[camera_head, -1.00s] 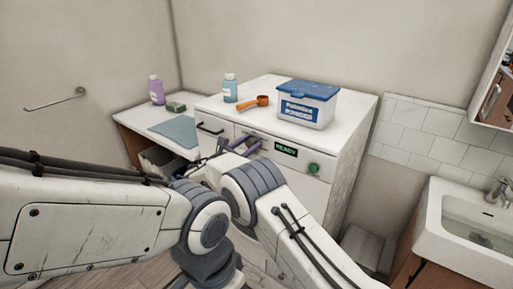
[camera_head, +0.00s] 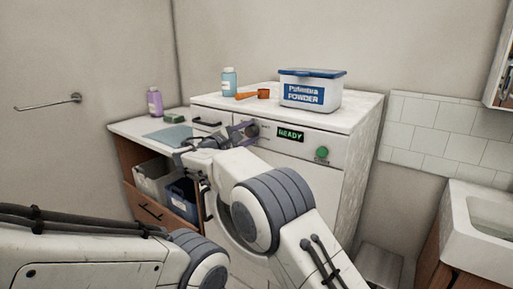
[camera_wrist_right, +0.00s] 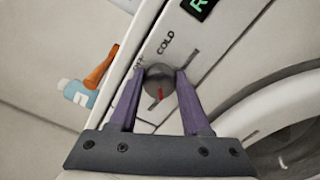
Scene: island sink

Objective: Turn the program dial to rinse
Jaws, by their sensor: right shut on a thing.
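The program dial (camera_wrist_right: 159,83) is a round grey knob with a red pointer mark, on the front panel of the white washing machine (camera_head: 357,155). In the right wrist view the word COLD is printed beside it; other lettering is partly hidden and I cannot read it. My right gripper (camera_wrist_right: 153,90) is shut on the dial, with one purple finger on each side of it. In the head view my right gripper (camera_head: 246,129) is at the left part of the panel. My left arm shows at the lower left, but its gripper is out of view.
A green-lit READY display (camera_head: 291,134) and a round green button (camera_head: 321,153) are right of the dial. A sink (camera_head: 485,225) is at the right.

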